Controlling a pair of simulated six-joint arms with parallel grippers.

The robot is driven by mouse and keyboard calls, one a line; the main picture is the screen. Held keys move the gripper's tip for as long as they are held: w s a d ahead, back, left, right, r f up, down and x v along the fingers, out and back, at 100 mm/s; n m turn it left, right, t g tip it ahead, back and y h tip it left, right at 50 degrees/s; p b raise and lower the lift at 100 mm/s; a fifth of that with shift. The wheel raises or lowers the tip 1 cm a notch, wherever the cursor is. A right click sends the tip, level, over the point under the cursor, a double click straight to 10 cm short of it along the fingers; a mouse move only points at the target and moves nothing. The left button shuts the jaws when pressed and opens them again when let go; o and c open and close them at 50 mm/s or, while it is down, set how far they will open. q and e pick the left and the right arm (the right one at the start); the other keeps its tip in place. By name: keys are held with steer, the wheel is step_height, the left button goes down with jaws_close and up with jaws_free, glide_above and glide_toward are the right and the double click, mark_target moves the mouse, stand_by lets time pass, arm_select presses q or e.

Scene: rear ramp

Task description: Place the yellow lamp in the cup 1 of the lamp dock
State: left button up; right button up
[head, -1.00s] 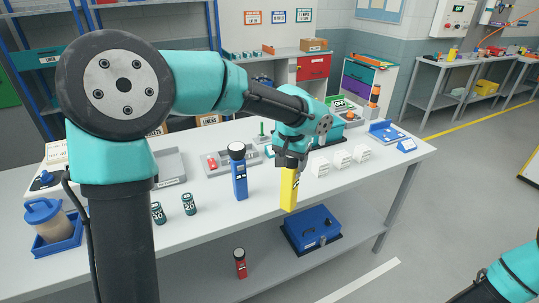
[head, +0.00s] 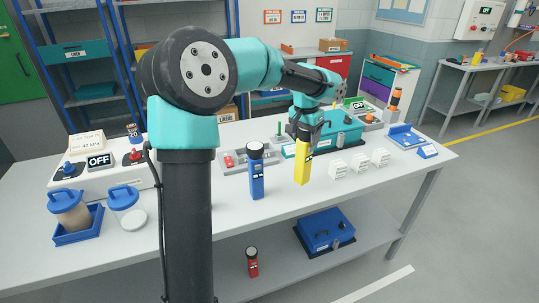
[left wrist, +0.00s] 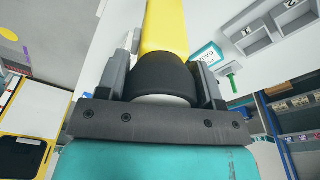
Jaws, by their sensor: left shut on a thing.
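The yellow lamp (head: 303,168) hangs upright over the bench, with its dark head in my left gripper (head: 308,127). In the left wrist view the jaws (left wrist: 165,82) close on the black collar of the yellow lamp (left wrist: 166,25). A grey tray with recesses (head: 229,169), which looks like the lamp dock, lies behind and left of the lamp. My right gripper is out of view.
A blue lamp (head: 256,173) stands upright left of the yellow one. White blocks (head: 359,164) stand to the right, and a teal case (head: 335,137) behind. A red lamp (head: 252,262) and blue toolbox (head: 325,230) are on the lower shelf. The front bench middle is clear.

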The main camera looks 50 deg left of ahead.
arm_select(q)
steer(key=s+a+r, duration=0.1)
steer(key=s+a, duration=0.1)
steer(key=a, duration=0.4)
steer(key=s+a+r, duration=0.1)
steer(key=s+a, duration=0.2)
steer(key=a, duration=0.3)
steer(key=shift+s+a, duration=0.25)
steer(key=shift+a, duration=0.1)
steer(key=shift+r, duration=0.1)
steer(key=w+a+f, duration=0.1)
steer(key=w+a, duration=0.9)
steer(key=a, duration=0.2)
steer(key=shift+w+f, duration=0.25)
steer(key=shift+w, duration=0.05)
steer(key=shift+f, duration=0.1)
steer(key=shift+f, duration=1.75)
steer(key=o, duration=1.5)
steer(key=shift+f, duration=0.1)
